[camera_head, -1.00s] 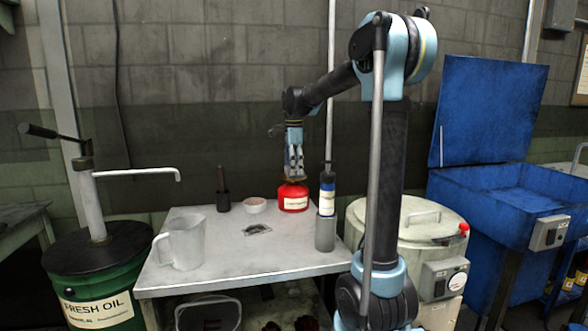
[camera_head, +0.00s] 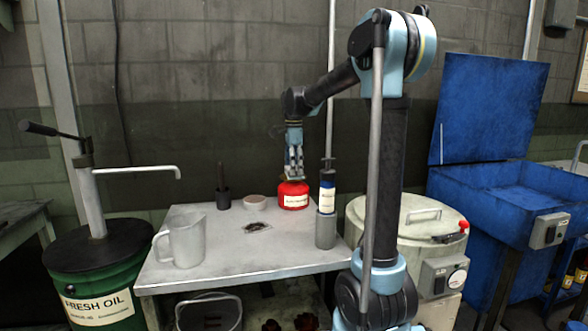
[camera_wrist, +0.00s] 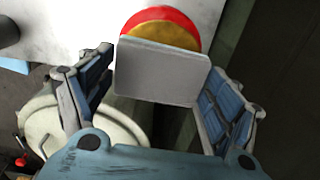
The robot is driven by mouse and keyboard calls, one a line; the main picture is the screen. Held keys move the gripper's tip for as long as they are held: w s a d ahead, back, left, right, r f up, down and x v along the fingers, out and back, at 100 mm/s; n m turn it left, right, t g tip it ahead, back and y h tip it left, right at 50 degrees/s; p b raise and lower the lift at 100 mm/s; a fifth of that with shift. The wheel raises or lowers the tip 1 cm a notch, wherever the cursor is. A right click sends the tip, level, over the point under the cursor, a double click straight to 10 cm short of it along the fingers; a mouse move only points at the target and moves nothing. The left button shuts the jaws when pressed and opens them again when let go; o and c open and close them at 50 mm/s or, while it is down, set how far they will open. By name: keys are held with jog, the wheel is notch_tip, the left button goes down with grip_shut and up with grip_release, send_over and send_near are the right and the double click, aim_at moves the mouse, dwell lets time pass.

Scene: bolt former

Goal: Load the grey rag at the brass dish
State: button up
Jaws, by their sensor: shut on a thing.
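A red can (camera_head: 293,197) with a pale label stands at the back right of the metal table. Its brass dish (camera_wrist: 160,32) shows as a yellow disc on the red top in the wrist view. My gripper (camera_head: 294,174) points down right over the can. In the wrist view my gripper (camera_wrist: 158,80) is shut on a flat, pale grey square, the grey rag (camera_wrist: 160,72), between its two fingers. The rag covers part of the dish in that view. I cannot tell whether rag and dish touch.
On the table (camera_head: 225,262) stand a clear jug (camera_head: 186,243), a small bowl (camera_head: 255,203), a dark cup with a handle (camera_head: 223,198) and a flat dark patch (camera_head: 257,227). A blue-and-grey pump bottle (camera_head: 326,205) stands close right of the can. A cream drum (camera_head: 415,225) is farther right.

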jog(key=shift+r, duration=0.1)
dwell(0.5)
jog(key=shift+r, duration=3.4)
jog(key=shift+s, duration=0.1)
